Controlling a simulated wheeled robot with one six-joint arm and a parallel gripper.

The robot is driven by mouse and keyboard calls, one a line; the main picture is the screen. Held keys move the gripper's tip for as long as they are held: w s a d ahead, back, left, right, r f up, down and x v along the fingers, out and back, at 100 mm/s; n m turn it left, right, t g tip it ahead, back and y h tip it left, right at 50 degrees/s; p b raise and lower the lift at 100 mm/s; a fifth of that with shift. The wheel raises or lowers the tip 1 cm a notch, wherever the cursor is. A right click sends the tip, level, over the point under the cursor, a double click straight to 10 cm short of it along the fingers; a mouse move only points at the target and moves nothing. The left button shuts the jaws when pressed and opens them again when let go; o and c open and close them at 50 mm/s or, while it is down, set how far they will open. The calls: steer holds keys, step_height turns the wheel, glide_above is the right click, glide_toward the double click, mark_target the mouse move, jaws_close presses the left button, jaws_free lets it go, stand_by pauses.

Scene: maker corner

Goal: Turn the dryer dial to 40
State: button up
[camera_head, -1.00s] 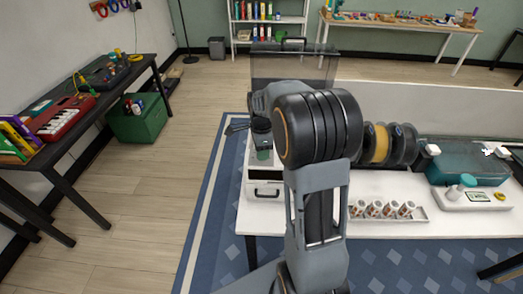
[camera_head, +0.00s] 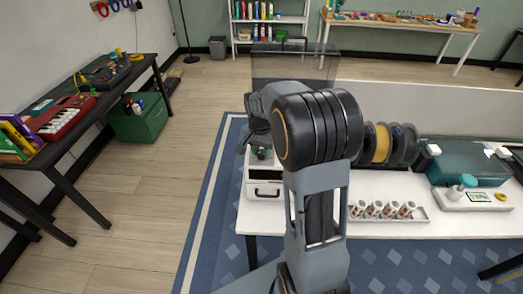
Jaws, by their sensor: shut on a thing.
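A teal translucent box (camera_head: 470,166) stands at the right end of the white bench. In front of it is a white panel with a round teal knob (camera_head: 468,181) and a small display (camera_head: 480,197). This looks like the dryer and its dial, but I cannot read any numbers. My arm hides part of the bench.
Dark and yellow spools (camera_head: 381,143) stand between my arm and the teal box. A tray of small cylinders (camera_head: 421,216) lies in front of them. A smoky clear panel (camera_head: 295,68) rises behind my arm. Floor at left is open.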

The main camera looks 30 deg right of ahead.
mark_target(259, 152)
steer(key=n, duration=0.5)
steer(key=shift+w, duration=0.1)
steer(key=shift+r+n, duration=0.1)
steer(key=shift+n, duration=0.2)
stand_by(0.4)
steer(key=o, duration=0.9)
steer(key=r, duration=1.3)
steer(key=shift+w+a+r, duration=0.15)
steer(key=shift+a+r, duration=0.2)
steer(key=shift+a, duration=0.05)
steer(key=s+a+f+n+t, duration=0.1)
steer(key=s+a+f, duration=0.1)
steer(key=s, duration=0.3)
steer(key=s+a+f+n+t, duration=0.1)
steer(key=s+a+f+n, duration=0.1)
steer(key=s, duration=0.4)
steer(key=s+a+f+n+t, duration=0.1)
steer(key=s+a+f+t, duration=0.1)
steer(key=s+a+f, duration=0.1)
steer(key=shift+s+a, duration=0.45)
steer(key=shift+s, duration=0.25)
steer(key=shift+s+a, duration=0.4)
steer(key=shift+s, duration=0.25)
